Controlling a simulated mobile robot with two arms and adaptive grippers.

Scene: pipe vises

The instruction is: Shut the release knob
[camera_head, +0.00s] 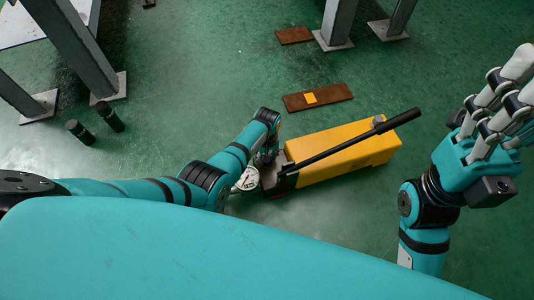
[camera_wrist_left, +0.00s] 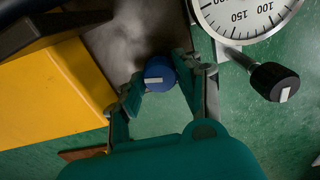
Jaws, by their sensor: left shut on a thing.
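The yellow hand pump (camera_head: 345,155) with a long black lever (camera_head: 360,138) lies on the green floor. In the left wrist view, a blue knob (camera_wrist_left: 159,74) with a white stripe sits on its grey metal end block (camera_wrist_left: 130,40). My left gripper (camera_wrist_left: 160,76) is shut on this blue knob, one finger on each side. A black knob (camera_wrist_left: 274,82) with a white mark stands apart to the right. In the head view, my left gripper (camera_head: 268,152) is at the pump's left end and hides the knobs. My right gripper (camera_head: 505,95) is raised at the right, empty, with its fingers extended.
A round white pressure gauge (camera_wrist_left: 243,14) is close beside the left gripper; it also shows in the head view (camera_head: 247,179). Brown plates (camera_head: 335,96), grey posts (camera_head: 337,22) and two dark cylinders (camera_head: 80,131) stand or lie farther back. Floor between them is clear.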

